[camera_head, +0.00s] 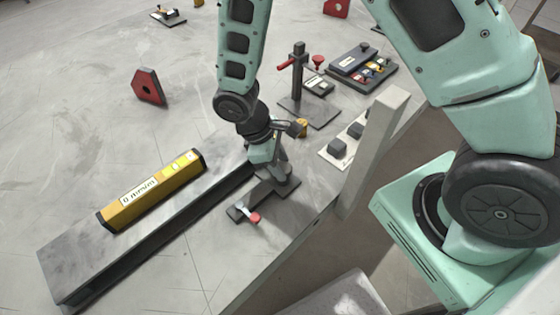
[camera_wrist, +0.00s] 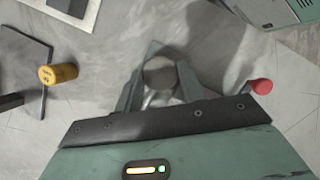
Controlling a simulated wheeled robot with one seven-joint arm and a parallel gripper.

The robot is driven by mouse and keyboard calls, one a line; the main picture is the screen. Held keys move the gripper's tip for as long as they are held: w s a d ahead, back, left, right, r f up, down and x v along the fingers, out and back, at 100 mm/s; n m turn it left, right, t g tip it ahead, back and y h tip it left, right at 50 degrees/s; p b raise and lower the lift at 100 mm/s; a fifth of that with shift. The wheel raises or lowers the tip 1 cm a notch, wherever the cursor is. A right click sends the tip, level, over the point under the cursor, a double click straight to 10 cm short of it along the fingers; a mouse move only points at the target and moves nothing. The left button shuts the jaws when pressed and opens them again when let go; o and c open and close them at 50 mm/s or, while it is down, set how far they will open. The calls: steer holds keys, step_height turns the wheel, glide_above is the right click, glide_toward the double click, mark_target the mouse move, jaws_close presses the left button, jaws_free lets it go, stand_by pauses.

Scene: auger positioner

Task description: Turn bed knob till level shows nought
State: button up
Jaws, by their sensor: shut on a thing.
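A yellow level (camera_head: 150,192) lies along the long grey bed (camera_head: 70,262) at the left. Its white label shows characters that are too small to read surely. My gripper (camera_head: 279,172) points down at the bed's right end. In the wrist view, its two fingers (camera_wrist: 158,85) are shut on a round grey knob (camera_wrist: 160,72), one finger on each side. In the head view the knob is mostly hidden by my gripper. A small clamp lever with a red tip (camera_head: 252,217) sits just in front of my gripper; the red tip (camera_wrist: 261,86) also shows in the wrist view.
A yellow cylinder (camera_head: 301,128) stands just behind my gripper. A dark stand with a red handle (camera_head: 298,75), a tray of small coloured parts (camera_head: 375,72) and a pale upright post (camera_head: 375,145) are to the right. Open table lies behind the bed, with a red block (camera_head: 149,86).

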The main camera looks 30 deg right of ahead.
steer(key=shift+n+t, duration=0.3)
steer(key=shift+n, duration=0.3)
steer(key=shift+a, duration=0.1)
steer(key=o, duration=0.9)
steer(key=shift+o, duration=0.2)
steer(key=shift+r, duration=0.1)
steer(key=b+v, duration=0.1)
steer(key=v, duration=1.6)
steer(key=shift+a, duration=0.2)
